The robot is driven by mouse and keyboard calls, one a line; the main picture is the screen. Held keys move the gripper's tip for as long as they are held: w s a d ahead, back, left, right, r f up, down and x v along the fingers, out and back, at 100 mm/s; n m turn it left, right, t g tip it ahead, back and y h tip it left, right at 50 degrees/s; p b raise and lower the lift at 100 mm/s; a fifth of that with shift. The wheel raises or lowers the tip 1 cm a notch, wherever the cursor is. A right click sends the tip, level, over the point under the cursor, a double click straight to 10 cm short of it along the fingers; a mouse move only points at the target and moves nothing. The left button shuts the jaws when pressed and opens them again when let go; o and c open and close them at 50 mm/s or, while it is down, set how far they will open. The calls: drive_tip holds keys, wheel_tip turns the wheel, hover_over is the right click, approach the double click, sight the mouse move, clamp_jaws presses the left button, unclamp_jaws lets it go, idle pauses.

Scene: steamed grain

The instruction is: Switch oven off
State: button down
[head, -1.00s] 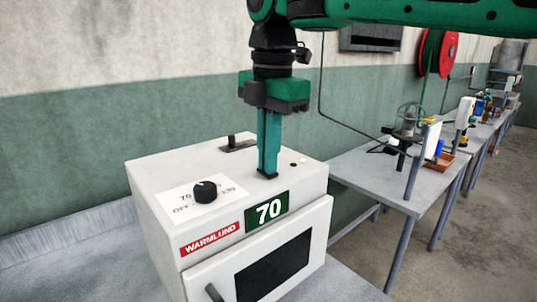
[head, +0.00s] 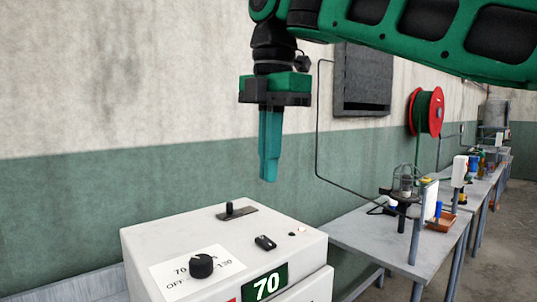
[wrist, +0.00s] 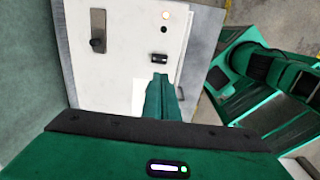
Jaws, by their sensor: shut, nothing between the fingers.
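The white oven (head: 150,245) stands at the lower middle of the head view, its front cut off below. Its green display (head: 266,286) reads 70. A black knob (head: 201,266) sits on a label with 70, OFF and 130. A small black switch (head: 265,243) is on the top, right of the knob; it also shows in the wrist view (wrist: 159,57). Behind is a dark slotted lever (head: 230,209). My gripper (head: 268,178) is shut and empty, pointing down, in the air above the oven top. Its fingers show in the wrist view (wrist: 160,95).
A grey table (head: 370,235) with a wire-caged device stands to the right. A wall is behind; the air around my gripper is clear.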

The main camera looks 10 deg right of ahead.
drive_tip(key=shift+d+r, duration=0.1)
drive_tip(key=shift+r, duration=0.9)
drive_tip(key=d+f+m, duration=0.7)
drive_tip(key=d+f, duration=0.1)
drive_tip(key=d, duration=0.3)
drive_tip(key=d+f+m, duration=0.8)
drive_tip(key=d, duration=0.2)
drive_tip(key=s+d+f+m, duration=0.7)
drive_tip(key=s+f+m, duration=0.1)
drive_tip(key=s+f, duration=0.1)
drive_tip(key=s+d+f+m, duration=0.7)
drive_tip(key=s+f, duration=0.3)
drive_tip(key=f, duration=0.2)
drive_tip(key=shift+m+g, duration=0.3)
drive_tip(key=shift+m, duration=0.3)
drive_tip(key=shift+s, duration=0.1)
